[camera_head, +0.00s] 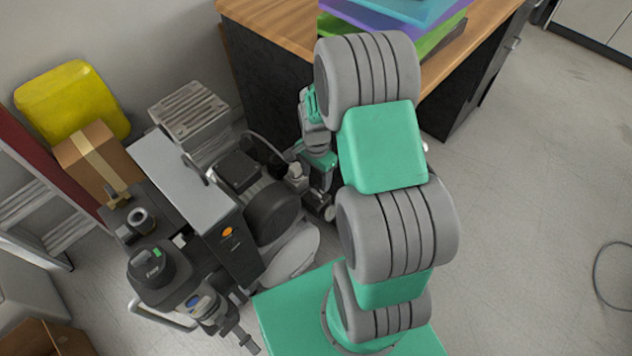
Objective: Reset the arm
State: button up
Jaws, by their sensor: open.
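My arm rises from its green base in the lower middle, bends at the top and comes down behind its own thick grey and green links. My gripper (319,163) is partly visible left of these links, beside the right end of the dental compressor (240,245). My arm hides part of it, and the fingertips are too small to make out clearly. The jaws are open, and I see nothing held in them. I cannot tell whether the gripper touches the compressor.
A wooden-topped bench (275,22) with coloured bins (425,40) stands behind my arm. A yellow container (70,98), a cardboard box (97,160) and a ladder (40,205) are at left. Clear floor lies at right, with a dark cable (597,275) at its edge.

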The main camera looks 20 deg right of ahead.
jog(key=shift+r, duration=0.15)
jog(key=s+a+r+n+t+p, duration=0.1)
jog(key=s+a+r+n+p, duration=0.2)
jog(key=r, duration=1)
jog(key=s+a+r+n+t+p, duration=0.1)
jog(key=s+a+r+n+p, duration=0.2)
jog(key=r, duration=1.1)
jog(key=s+a+r+n+t+p, duration=0.1)
jog(key=s+a+r+n+p, duration=0.2)
jog(key=r, duration=1)
jog(key=s+n+p, duration=0.2)
jog(key=n+p, duration=0.3)
jog(key=p, duration=0.2)
jog(key=shift+s+r+p, duration=0.2)
jog(key=shift+r+p, duration=0.2)
